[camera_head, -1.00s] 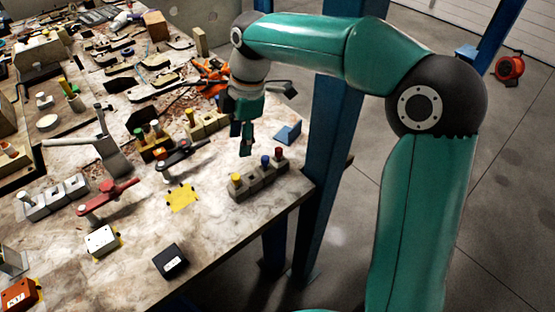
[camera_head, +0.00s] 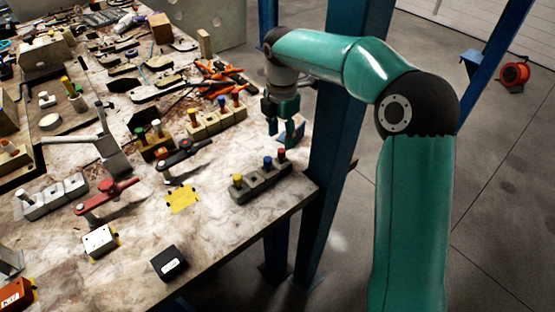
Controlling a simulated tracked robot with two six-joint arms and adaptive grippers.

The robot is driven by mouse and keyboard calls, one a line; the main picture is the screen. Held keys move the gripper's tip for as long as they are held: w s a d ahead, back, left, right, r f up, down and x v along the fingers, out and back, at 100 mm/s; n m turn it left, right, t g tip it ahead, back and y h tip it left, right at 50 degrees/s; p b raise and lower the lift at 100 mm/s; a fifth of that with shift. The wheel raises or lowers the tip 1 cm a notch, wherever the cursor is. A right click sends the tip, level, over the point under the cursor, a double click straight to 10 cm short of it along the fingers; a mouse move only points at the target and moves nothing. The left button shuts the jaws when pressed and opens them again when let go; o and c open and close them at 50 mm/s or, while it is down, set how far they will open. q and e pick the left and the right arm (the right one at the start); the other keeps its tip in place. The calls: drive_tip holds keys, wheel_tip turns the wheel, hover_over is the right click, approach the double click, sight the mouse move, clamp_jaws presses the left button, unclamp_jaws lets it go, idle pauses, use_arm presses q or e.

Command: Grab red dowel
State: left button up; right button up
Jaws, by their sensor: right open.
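A red dowel (camera_head: 282,154) stands upright at the right end of a grey block (camera_head: 254,188) near the table's right edge. A blue dowel (camera_head: 267,163) and a yellow dowel (camera_head: 238,178) stand in the same block. A second red dowel (camera_head: 236,102) stands in a tan block (camera_head: 203,133) further back. My right gripper (camera_head: 277,132) is open and empty, pointing down just behind the front red dowel and apart from it. My left gripper is out of view.
A blue post (camera_head: 338,150) rises beside the table's right edge, close to my right arm. Red (camera_head: 103,194) and black (camera_head: 186,155) toggle clamps, a yellow patch (camera_head: 182,199) and a black box (camera_head: 169,263) lie to the left. Orange-handled tools (camera_head: 222,75) lie behind.

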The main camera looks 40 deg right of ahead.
sight(282, 150)
drive_tip(key=shift+s+a+f, duration=0.1)
drive_tip(key=shift+s+f, duration=0.05)
drive_tip(key=shift+f, duration=1.45)
drive_tip(key=shift+s+f, duration=0.1)
drive_tip(key=shift+f, duration=1.45)
clamp_jaws()
